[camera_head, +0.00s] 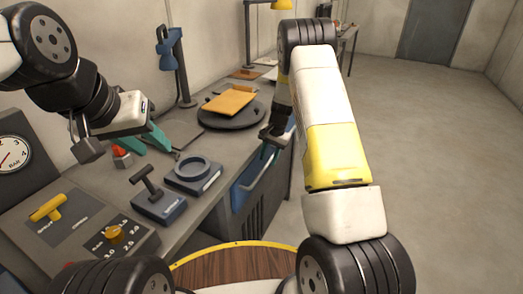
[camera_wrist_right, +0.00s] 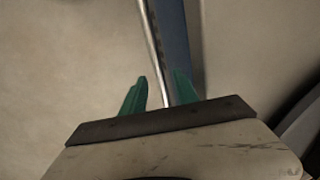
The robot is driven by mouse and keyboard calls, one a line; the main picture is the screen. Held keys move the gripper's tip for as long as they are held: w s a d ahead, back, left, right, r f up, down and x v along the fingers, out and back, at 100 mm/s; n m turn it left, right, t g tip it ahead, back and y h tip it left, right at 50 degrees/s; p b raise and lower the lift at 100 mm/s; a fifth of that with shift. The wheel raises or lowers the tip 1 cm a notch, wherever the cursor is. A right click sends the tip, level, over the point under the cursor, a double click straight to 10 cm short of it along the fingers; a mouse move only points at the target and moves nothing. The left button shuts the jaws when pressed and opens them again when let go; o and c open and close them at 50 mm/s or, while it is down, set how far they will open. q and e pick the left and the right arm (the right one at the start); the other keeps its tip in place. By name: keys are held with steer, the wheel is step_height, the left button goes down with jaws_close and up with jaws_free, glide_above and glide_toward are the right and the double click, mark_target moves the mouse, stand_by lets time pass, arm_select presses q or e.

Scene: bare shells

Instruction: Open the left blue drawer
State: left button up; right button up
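The blue drawer (camera_head: 248,187) is in the front of the workbench, right of centre in the head view. A thin metal bar handle (camera_head: 262,168) runs along its front. My right gripper (camera_head: 268,152) is at the far end of this handle. In the right wrist view, its teal fingers (camera_wrist_right: 160,92) stand apart on either side of the handle bar (camera_wrist_right: 153,45), with the blue drawer front (camera_wrist_right: 173,40) beside it. A gap shows between the left finger and the bar. My left gripper (camera_head: 146,143) is above the bench top, empty, its fingers seeming apart.
The bench top (camera_head: 210,150) holds a blue lever box (camera_head: 158,207), a blue block with a ring (camera_head: 193,174), a dark round plate with an orange board (camera_head: 229,101), and a control panel (camera_head: 75,225). Open floor (camera_head: 430,150) lies to the right. A round wooden top (camera_head: 235,263) is in front.

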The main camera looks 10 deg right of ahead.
steer(key=shift+w+a+f, duration=0.1)
steer(key=shift+f, duration=0.5)
steer(key=shift+w+a+f, duration=0.1)
steer(key=shift+f, duration=0.45)
steer(key=shift+c, duration=0.3)
jaws_close()
stand_by(0.3)
